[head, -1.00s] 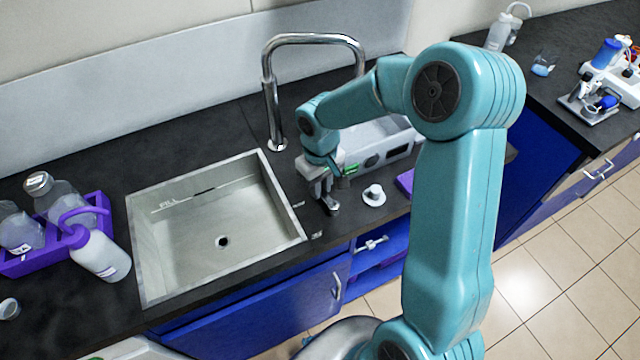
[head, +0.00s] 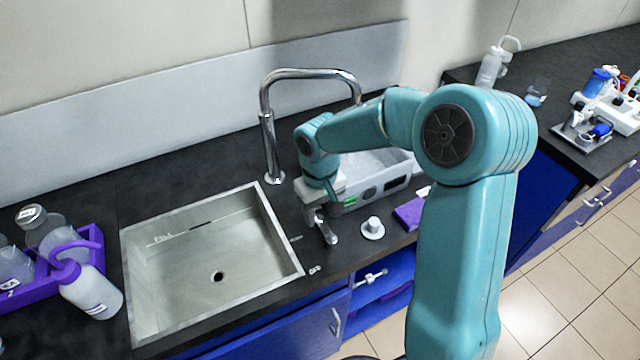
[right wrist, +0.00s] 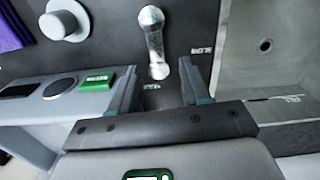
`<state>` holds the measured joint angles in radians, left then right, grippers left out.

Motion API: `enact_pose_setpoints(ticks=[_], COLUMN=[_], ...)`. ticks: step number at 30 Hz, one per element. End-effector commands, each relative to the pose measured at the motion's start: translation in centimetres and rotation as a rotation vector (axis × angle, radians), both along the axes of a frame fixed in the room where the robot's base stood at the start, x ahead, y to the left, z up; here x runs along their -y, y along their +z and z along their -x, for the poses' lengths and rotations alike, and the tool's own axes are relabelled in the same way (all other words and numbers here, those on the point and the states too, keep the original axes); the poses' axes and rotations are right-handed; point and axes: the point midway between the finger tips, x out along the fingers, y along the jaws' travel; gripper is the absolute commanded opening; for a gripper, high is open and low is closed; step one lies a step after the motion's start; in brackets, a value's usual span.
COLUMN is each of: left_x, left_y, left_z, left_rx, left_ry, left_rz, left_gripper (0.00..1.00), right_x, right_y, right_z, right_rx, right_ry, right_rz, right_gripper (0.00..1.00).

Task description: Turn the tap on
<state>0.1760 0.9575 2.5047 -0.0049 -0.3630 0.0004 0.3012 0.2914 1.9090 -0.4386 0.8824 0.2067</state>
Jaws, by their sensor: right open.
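The tap's tall chrome spout (head: 267,130) arches behind the steel sink (head: 133,275). A short chrome lever (head: 330,238) lies on the dark counter to the right of the sink; it also shows in the right wrist view (right wrist: 152,30). My right gripper (head: 318,218) points down over this lever and partly hides it. In the right wrist view the right gripper (right wrist: 160,66) is open, with the lever's near end between its two fingers and a gap on each side. Whether the fingers touch the lever cannot be told. My left gripper is not in view.
A grey device with a green display (head: 366,194) stands close to the right of my gripper. A white round knob (head: 373,228) and a purple item (head: 408,213) are on the counter nearby. A purple rack (head: 20,297) and a wash bottle (head: 92,290) stand left of the sink.

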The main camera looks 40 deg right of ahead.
Motion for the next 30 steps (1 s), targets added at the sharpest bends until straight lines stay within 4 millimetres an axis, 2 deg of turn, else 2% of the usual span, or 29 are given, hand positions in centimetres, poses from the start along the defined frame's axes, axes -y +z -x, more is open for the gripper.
enact_pose_setpoints(ticks=[1,9,15,21,28,29,30], left_x=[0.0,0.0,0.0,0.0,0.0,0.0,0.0], left_y=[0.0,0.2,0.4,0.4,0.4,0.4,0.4], left_z=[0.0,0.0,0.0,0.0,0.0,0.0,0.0], left_rx=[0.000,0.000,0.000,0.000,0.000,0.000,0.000], left_ry=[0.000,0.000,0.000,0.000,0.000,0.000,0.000], left_rz=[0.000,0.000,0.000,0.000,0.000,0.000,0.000], left_gripper=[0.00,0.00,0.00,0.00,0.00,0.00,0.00], right_x=[0.0,0.0,0.0,0.0,0.0,0.0,0.0], right_y=[1.4,8.6,12.4,13.9,13.9,13.9,13.9], right_z=[-0.1,-0.1,-0.1,0.0,0.0,0.0,0.0], right_rx=[0.007,0.007,0.003,0.000,0.000,0.000,0.000], right_ry=[-0.001,-0.001,-0.001,-0.001,-0.001,-0.001,0.000], right_rz=[0.002,0.001,0.000,-0.001,-0.001,-0.001,-0.001], right_gripper=[0.47,0.47,0.47,0.47,0.47,0.44,0.31])
